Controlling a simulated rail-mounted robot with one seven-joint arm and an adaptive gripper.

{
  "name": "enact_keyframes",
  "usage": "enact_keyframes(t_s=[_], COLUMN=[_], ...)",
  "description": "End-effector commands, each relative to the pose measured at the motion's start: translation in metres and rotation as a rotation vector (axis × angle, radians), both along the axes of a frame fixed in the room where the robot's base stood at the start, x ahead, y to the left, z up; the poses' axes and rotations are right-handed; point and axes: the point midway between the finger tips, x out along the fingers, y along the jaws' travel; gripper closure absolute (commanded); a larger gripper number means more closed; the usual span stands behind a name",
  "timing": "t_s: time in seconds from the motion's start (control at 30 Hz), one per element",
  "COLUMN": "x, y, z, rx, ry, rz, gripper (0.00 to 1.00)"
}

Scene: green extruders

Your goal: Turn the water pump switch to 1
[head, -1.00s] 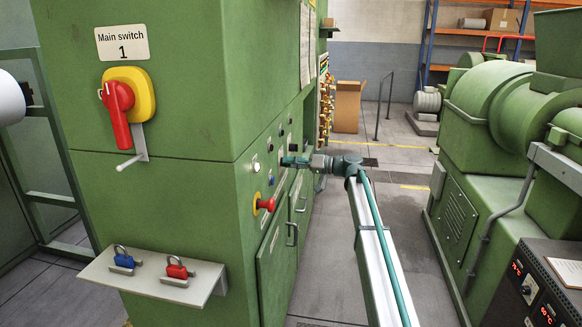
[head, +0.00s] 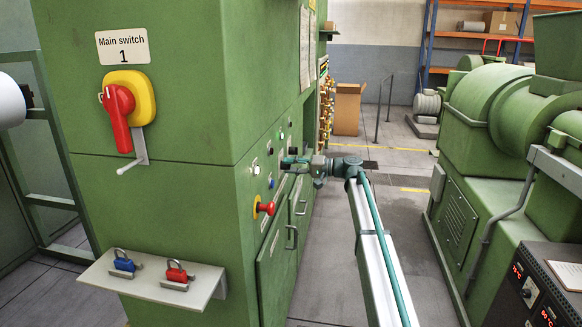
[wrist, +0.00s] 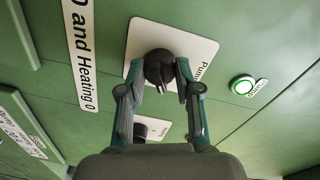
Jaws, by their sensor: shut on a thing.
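The water pump switch is a black rotary knob (wrist: 158,70) on a white plate (wrist: 190,43) lettered "Pum…" in the wrist view; the rest of the lettering is hidden. My gripper (wrist: 160,90) has its two fingers on either side of the knob and is shut on it. In the head view my gripper (head: 288,161) reaches the side face of the green cabinet (head: 215,190), where the knob itself is hidden. I cannot read which position the knob points to.
A second black knob (wrist: 148,129) on a white plate sits close below, partly behind my gripper. A lit green button (wrist: 242,86) is to the right. A red emergency knob (head: 265,207) juts from the cabinet. A clear aisle lies between cabinet and green machine (head: 500,120).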

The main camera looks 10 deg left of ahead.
Motion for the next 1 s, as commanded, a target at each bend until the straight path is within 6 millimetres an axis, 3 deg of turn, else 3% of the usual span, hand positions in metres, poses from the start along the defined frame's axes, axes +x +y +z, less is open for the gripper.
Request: enact_keyframes(t_s=[0.27, 0.3, 0.43, 0.77, 1.0], x=[0.000, 0.000, 0.000, 0.000, -0.003], y=[0.000, 0.000, 0.000, -0.002, -0.026], z=[0.000, 0.000, 0.000, 0.000, 0.001], rx=[0.000, 0.000, 0.000, 0.000, 0.000], ry=[0.002, 0.002, 0.002, 0.001, 0.000], rz=[0.000, 0.000, 0.000, -0.001, -0.001], gripper=[1.00, 0.62, 0.41, 0.41, 0.41])
